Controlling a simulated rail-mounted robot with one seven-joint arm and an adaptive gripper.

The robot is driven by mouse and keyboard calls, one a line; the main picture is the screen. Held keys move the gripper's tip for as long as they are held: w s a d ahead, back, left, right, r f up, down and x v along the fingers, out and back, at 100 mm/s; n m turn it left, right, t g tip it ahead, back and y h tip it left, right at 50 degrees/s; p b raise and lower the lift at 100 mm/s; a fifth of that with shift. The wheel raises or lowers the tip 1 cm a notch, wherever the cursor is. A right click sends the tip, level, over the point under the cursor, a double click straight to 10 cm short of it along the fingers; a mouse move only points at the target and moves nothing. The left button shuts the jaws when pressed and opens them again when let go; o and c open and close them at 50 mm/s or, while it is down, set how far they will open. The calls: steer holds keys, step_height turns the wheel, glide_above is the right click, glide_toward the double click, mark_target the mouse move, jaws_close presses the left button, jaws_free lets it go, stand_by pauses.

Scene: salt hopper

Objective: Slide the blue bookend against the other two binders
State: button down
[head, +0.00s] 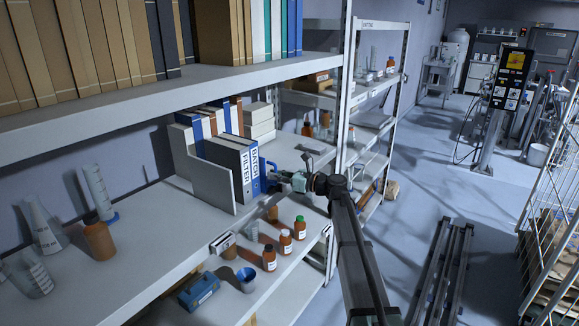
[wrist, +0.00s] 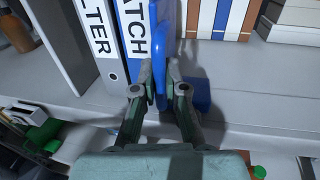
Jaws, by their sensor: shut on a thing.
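The blue bookend (wrist: 166,45) stands upright on the shelf, just right of the blue BATCH binder (wrist: 133,35). It also shows in the head view (head: 265,171), partly hidden by my gripper. The grey FILTER binder (wrist: 99,45) stands left of the BATCH binder; both are upright, spines facing out, in the head view too. My gripper (wrist: 158,90) is shut on the upright plate of the blue bookend, one finger on each side. The left finger is close to the BATCH spine. I cannot tell whether the bookend and binder touch.
A grey upright panel (head: 210,182) stands left of the FILTER binder. Books and white boxes (head: 258,121) stand behind. Brown bottles (head: 285,242) are on a lower level in front. The shelf right of the bookend is mostly clear.

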steer(key=s+a, duration=0.1)
steer(key=s, duration=0.1)
steer(key=s+a, duration=0.2)
steer(key=shift+s+a, duration=0.25)
steer(key=shift+a, duration=0.05)
steer(key=c, duration=1.2)
jaws_free()
steer(key=v, duration=1.2)
